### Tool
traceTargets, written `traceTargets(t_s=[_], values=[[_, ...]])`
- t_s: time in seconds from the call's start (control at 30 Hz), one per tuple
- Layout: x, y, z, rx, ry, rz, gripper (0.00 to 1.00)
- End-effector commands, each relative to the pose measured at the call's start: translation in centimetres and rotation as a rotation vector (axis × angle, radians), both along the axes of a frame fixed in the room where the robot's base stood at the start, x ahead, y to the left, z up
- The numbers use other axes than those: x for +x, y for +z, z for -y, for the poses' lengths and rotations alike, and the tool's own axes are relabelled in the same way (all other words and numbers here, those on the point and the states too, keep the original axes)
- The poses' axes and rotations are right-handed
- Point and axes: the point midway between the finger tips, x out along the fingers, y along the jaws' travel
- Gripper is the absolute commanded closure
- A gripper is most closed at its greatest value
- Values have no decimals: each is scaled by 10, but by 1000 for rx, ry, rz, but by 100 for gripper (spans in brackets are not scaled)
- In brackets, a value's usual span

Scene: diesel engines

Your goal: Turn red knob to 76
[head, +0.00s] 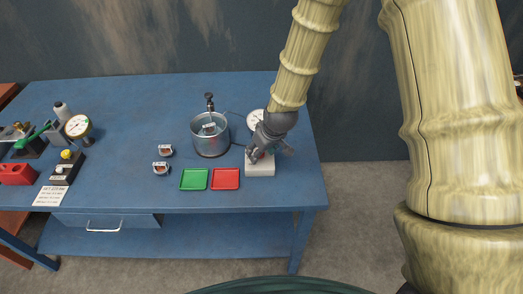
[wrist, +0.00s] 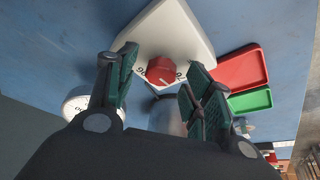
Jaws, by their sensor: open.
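The red knob (wrist: 160,71) sits on a white wedge-shaped box (wrist: 172,32), with dark scale numbers on its face that I cannot read surely. A small pale mark shows on the knob's lower part. In the head view the white box (head: 260,170) stands near the table's front right, its knob mostly hidden by my gripper (head: 257,153). In the wrist view my open gripper (wrist: 163,62) has one finger on each side of the knob, with gaps showing; I cannot tell how near in depth they are.
A green tray (head: 194,179) and a red tray (head: 226,179) lie left of the box. A metal pot (head: 210,135) and a white dial gauge (head: 255,119) stand behind. Two small meters (head: 162,168) sit further left. The blue table (head: 120,110) has free room at centre-left.

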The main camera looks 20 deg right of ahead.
Motion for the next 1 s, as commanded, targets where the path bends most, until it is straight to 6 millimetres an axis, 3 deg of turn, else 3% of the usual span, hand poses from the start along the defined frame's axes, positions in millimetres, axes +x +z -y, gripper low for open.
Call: traceTargets(t_s=[0.37, 1.0], values=[[-5, 15, 2, 0, 1, 2, 49], [-35, 90, 12, 1, 0, 2, 49]])
